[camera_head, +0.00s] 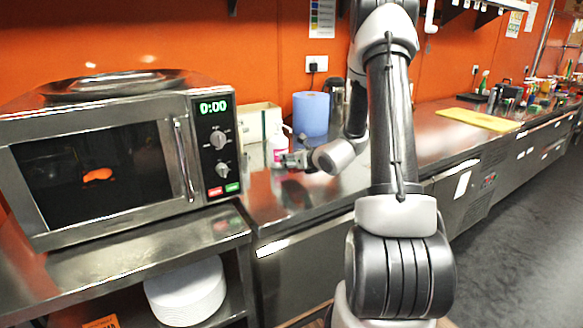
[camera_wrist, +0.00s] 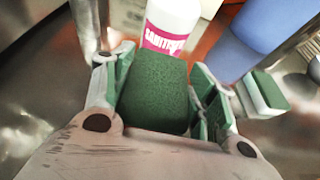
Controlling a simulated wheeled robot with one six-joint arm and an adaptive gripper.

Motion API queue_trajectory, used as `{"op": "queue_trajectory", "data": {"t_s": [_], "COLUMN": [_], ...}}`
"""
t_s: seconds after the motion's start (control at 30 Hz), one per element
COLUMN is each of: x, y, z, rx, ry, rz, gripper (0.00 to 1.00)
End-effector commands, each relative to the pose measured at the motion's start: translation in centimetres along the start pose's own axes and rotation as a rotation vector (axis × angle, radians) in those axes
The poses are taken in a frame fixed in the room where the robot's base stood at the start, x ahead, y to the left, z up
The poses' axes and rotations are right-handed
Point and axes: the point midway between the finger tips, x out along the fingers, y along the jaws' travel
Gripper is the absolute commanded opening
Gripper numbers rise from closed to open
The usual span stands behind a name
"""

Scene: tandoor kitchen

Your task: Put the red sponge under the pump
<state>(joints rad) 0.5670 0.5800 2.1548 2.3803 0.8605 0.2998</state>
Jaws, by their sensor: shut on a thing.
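The pump bottle (camera_head: 278,148) is white with a pink label and stands on the steel counter near the back wall. In the wrist view its lower part (camera_wrist: 171,27) shows just beyond my gripper (camera_wrist: 160,78). My gripper is shut on a sponge (camera_wrist: 157,92) with a green scouring face toward the camera. The sponge's body colour is hidden, so I cannot tell that it is red. I cannot tell whether the sponge touches the bottle. In the head view my gripper (camera_head: 296,160) is low over the counter beside the bottle, and the sponge is not clear there.
Another sponge, white with a green top (camera_wrist: 264,92), lies right of my gripper. A blue roll (camera_head: 310,114) stands behind the bottle. A microwave (camera_head: 110,165) is at left, with a cream box (camera_head: 258,122) between. The counter (camera_head: 440,138) to the right is mostly clear.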

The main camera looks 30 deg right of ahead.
Motion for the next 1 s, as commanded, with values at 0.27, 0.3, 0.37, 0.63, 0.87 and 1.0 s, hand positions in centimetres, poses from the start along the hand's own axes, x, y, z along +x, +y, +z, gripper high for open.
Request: {"op": "queue_trajectory", "data": {"t_s": [0.27, 0.3, 0.37, 0.63, 0.87, 1.0], "x": [2.0, 2.2, 2.6, 2.8, 2.9, 2.9], "y": [0.0, 0.0, 0.0, 0.0, 0.0, 0.0], "z": [-0.5, -1.3, -2.2, -2.6, -2.9, -2.9], "rx": [0.004, 0.005, 0.004, 0.0, 0.001, 0.0], "ry": [0.005, 0.005, 0.005, 0.0, 0.001, 0.001], "rz": [0.0, 0.001, 0.001, 0.0, 0.0, 0.0], "gripper": [0.49, 0.49, 0.49, 0.49, 0.73, 0.78]}}
